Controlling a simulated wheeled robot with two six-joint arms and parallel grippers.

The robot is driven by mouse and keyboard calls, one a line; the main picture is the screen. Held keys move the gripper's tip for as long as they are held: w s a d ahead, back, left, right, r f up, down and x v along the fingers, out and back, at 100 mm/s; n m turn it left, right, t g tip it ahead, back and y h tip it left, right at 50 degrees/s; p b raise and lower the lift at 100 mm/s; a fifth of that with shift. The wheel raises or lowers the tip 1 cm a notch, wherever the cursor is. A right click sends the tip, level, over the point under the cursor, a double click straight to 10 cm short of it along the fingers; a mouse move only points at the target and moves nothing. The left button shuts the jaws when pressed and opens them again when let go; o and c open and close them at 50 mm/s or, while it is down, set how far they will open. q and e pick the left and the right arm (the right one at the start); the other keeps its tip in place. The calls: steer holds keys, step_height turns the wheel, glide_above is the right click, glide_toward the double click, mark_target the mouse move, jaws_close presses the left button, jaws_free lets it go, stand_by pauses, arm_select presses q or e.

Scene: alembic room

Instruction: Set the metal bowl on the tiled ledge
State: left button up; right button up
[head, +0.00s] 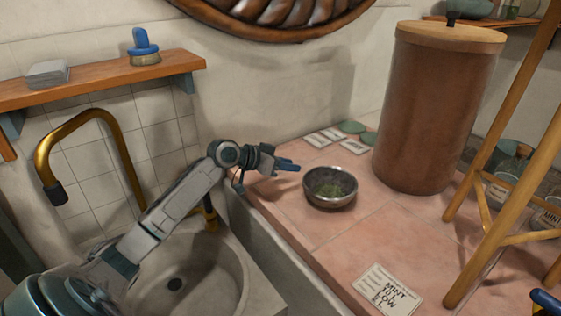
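The metal bowl (330,200) is dark, round and upright, with green bits inside. It rests on the pink tiled ledge (305,228), near the ledge's left edge. My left gripper (289,165) reaches in from the left over the ledge. Its blue fingertips point right, just short of the bowl's upper left rim, with what looks like a small gap. It does not appear to hold the bowl. The fingers overlap in this side view, so I cannot tell how far apart they are. My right gripper is not recognisable in view.
A tall brown canister (430,120) with a wooden lid stands behind the bowl. A wooden stand (480,215) is at right. A mint label card (388,290) lies in front. The sink (190,280) and brass tap (118,150) are left. A blue object (545,302) is cut off lower right.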

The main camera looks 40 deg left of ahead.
arm_select(q)
steer(key=shift+v, duration=1.25)
steer(key=shift+d+f, duration=0.1)
